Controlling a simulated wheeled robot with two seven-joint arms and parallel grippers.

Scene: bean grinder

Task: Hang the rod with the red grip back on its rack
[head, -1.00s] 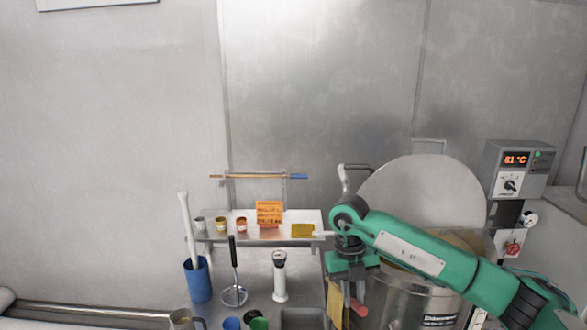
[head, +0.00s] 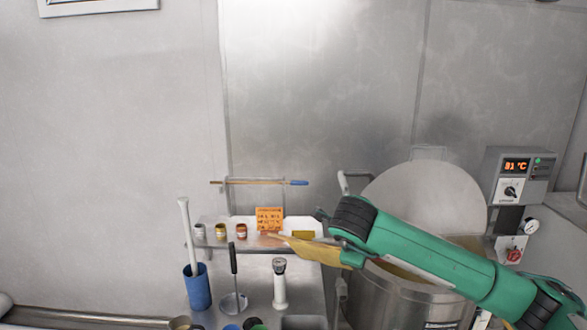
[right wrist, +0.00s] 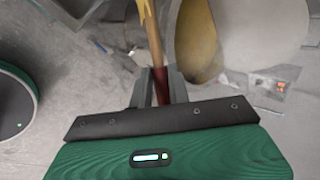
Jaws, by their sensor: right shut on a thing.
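The red grip (right wrist: 162,88) of the rod is between the fingers of my right gripper (right wrist: 158,86), which is shut on it. The rod's wooden shaft (right wrist: 151,38) runs away from the gripper, with a yellow part near its far end. In the head view a tan-yellow piece of the held tool (head: 315,250) sticks out left from under my green right arm, tilted, in front of the shelf; the fingertips are hidden there. The wall rack (head: 227,189) is up and left of it, apart from it. A rod with a blue grip (head: 255,183) hangs there level. My left gripper is not in view.
A shelf (head: 213,243) below the rack bears small cups and an orange note block (head: 270,220). A blue holder (head: 197,288), a ladle (head: 234,285) and a white-handled tool (head: 280,285) stand lower. A metal pot (head: 375,300) with its lid (head: 425,195) up is at right.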

